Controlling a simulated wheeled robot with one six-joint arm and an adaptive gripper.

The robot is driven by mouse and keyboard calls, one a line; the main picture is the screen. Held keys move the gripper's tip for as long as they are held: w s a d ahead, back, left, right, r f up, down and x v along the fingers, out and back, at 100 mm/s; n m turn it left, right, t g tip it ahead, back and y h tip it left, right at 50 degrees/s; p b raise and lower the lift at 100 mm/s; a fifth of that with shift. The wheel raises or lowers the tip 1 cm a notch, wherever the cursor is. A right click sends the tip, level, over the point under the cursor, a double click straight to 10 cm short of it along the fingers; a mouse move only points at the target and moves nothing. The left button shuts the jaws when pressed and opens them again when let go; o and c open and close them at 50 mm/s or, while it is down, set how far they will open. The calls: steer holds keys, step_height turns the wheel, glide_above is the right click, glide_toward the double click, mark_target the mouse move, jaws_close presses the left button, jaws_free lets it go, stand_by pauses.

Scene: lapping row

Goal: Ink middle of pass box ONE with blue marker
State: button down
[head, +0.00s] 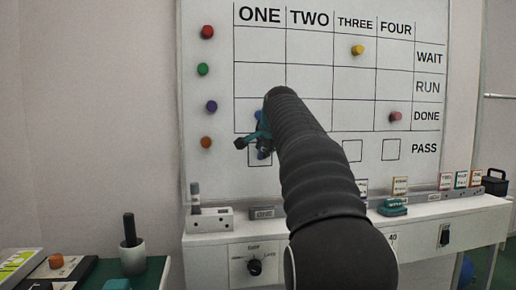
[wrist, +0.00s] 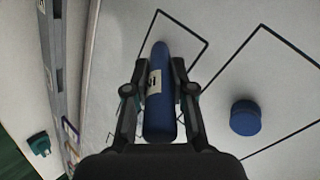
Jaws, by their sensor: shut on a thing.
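The blue marker (wrist: 160,100), with a pale label, is held between the two fingers of my gripper (wrist: 158,72) in the wrist view. Its far end overlaps the outlined pass box ONE (wrist: 202,55); whether it touches the board I cannot tell. The visible inside of the box is white. In the head view my gripper (head: 257,143) is in front of pass box ONE (head: 252,161), below the ONE column, and my arm hides part of the area. The blue marker (head: 263,154) shows only partly there.
The whiteboard (head: 218,165) carries a blue magnet (wrist: 245,117) near the box, a yellow magnet (head: 357,50), a pink magnet (head: 395,117) and several on the left margin. A ledge (head: 208,242) with small items runs below.

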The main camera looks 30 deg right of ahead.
steer(key=d+p, duration=0.1)
steer(key=d+r+p, duration=0.2)
steer(key=shift+s+d, duration=0.35)
steer(key=shift+s, duration=0.05)
stand_by(3.3)
steer(key=s+a+b, duration=0.1)
steer(key=s+b, duration=0.1)
steer(key=s, duration=0.3)
steer(key=shift+s+a+b, duration=0.3)
steer(key=shift+s+a, duration=0.05)
steer(key=shift+s, duration=0.05)
stand_by(0.4)
steer(key=shift+s+a+b, duration=0.2)
steer(key=shift+s+b, duration=0.1)
steer(key=shift+s, duration=0.45)
steer(key=shift+s+a+b, duration=0.2)
steer(key=shift+s+b, duration=0.1)
steer(key=shift+s, duration=0.4)
